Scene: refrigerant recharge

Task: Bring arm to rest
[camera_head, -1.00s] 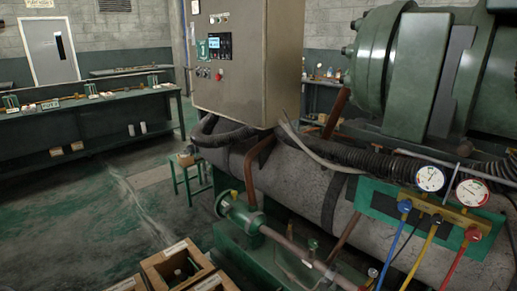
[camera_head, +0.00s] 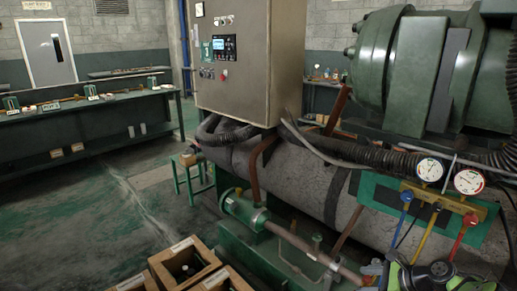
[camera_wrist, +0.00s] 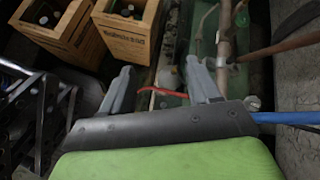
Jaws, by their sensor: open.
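My gripper (camera_wrist: 163,78) is open, its two grey fingers spread apart in the wrist view. A red strip shows between the fingers, and I cannot tell its distance from them. A green and dark part of my arm (camera_head: 432,276) shows at the bottom right of the head view, below the gauges; the fingers are not clear there. The gauge manifold (camera_head: 449,198) has two round dials, with blue, yellow and red hoses hanging from it.
Wooden crates with bottles (camera_head: 184,264) stand on the floor; they also show in the wrist view (camera_wrist: 127,32). Green pipework (camera_head: 240,208) runs beside the large tank (camera_head: 300,178). A grey control cabinet (camera_head: 235,60) stands above. Open floor (camera_head: 90,225) lies to the left.

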